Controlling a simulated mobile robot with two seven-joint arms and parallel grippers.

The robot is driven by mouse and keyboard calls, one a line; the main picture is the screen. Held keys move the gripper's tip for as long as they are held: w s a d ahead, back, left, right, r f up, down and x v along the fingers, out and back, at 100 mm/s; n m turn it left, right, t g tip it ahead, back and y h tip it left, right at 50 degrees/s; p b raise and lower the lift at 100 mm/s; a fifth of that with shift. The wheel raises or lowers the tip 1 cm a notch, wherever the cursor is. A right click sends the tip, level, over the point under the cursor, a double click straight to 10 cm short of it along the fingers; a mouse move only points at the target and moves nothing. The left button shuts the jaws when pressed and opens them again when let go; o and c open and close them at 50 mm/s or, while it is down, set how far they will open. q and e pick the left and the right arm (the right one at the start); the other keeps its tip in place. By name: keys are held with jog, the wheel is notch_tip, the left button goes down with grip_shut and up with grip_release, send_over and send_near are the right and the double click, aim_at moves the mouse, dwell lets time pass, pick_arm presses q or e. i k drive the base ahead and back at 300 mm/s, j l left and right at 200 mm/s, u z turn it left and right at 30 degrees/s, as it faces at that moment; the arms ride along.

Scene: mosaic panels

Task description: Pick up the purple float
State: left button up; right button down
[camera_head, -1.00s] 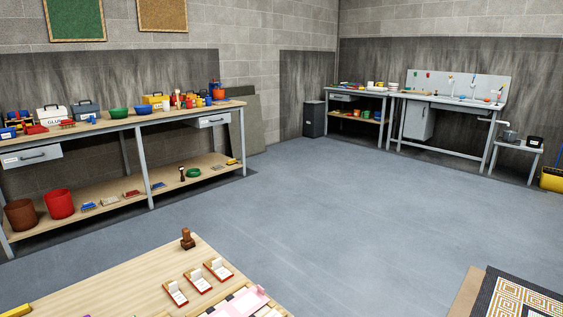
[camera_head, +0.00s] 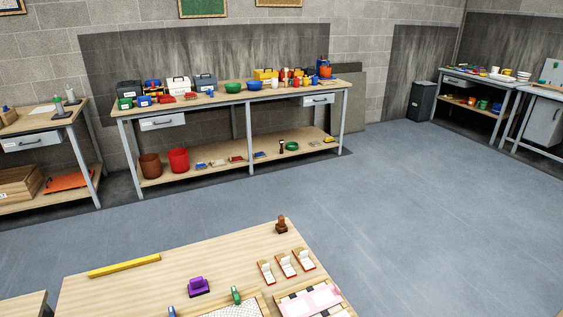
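The purple float (camera_head: 198,286) rests on the near wooden table (camera_head: 105,285), in the lower middle of the head view. It is a small purple block with a raised handle-like top. Nothing touches it that I can see. Neither of my grippers shows in the head view.
A yellow bar (camera_head: 124,265) lies left of the float. A green item (camera_head: 236,295) and a blue item (camera_head: 171,312) are close by. A brown stamp-like object (camera_head: 281,225) stands at the far corner. Open blue floor (camera_head: 400,200) lies beyond, before a long workbench (camera_head: 235,97).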

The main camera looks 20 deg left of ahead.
aim_at(198, 286)
jog(key=u, duration=1.35)
